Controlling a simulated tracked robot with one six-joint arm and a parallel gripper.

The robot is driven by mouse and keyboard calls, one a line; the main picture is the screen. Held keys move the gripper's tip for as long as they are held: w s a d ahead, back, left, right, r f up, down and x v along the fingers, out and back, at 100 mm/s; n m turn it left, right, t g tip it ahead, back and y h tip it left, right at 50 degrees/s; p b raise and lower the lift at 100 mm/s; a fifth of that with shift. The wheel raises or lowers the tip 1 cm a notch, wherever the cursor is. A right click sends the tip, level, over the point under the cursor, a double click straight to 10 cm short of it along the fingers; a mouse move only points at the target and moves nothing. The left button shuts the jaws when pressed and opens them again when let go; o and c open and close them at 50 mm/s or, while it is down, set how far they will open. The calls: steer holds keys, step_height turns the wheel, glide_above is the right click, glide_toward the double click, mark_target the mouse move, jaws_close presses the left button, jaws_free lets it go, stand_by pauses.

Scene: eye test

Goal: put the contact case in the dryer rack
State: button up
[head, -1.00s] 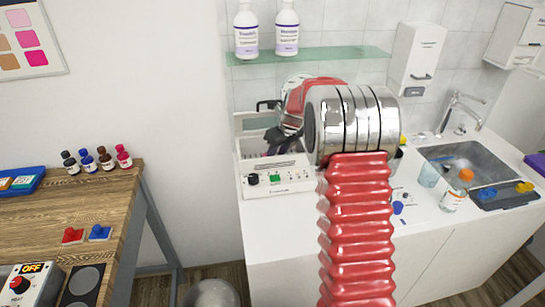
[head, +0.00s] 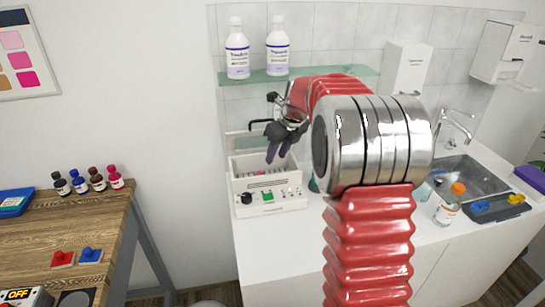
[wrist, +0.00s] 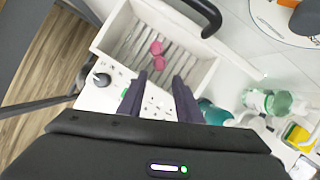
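The dryer rack (head: 240,185) is a white open-topped box with a slatted floor and a control panel on its front; it also shows in the wrist view (wrist: 113,32). The pink contact case (wrist: 156,55), two small round parts, lies on the slats inside the rack. My gripper (head: 281,157) is above the rack, pointing down. In the wrist view my gripper (wrist: 160,85) has its two dark fingers apart with nothing between them, and the case lies beyond the fingertips, apart from them.
A black handle (wrist: 205,15) sticks up at the rack's far side. A glass shelf with two bottles (head: 237,50) hangs above. To the right are an orange-capped bottle (head: 449,207) and a sink (head: 478,175). A wooden table (head: 75,225) stands left across a gap.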

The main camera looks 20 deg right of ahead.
stand_by(0.3)
steer(key=s+a+r+n, duration=0.4)
steer(key=s+a+n, duration=0.2)
steer(key=s+n, duration=0.25)
steer(key=s+a+r+n, duration=0.4)
steer(key=s+a+n, duration=0.2)
steer(key=s+n, duration=0.25)
steer(key=s+a+f+n, duration=0.1)
steer(key=s+a+n, duration=0.1)
steer(key=s+n, duration=0.6)
steer(key=s+a+f+n+t+h, duration=0.1)
steer(key=s+a+f+n, duration=0.1)
steer(key=s+n, duration=0.6)
steer(key=s+a, duration=0.1)
steer(key=s, duration=0.2)
steer(key=shift+s+a+f, duration=0.25)
steer(key=shift+a+f, duration=0.05)
steer(key=shift+a, duration=0.05)
steer(key=shift+c, duration=0.3)
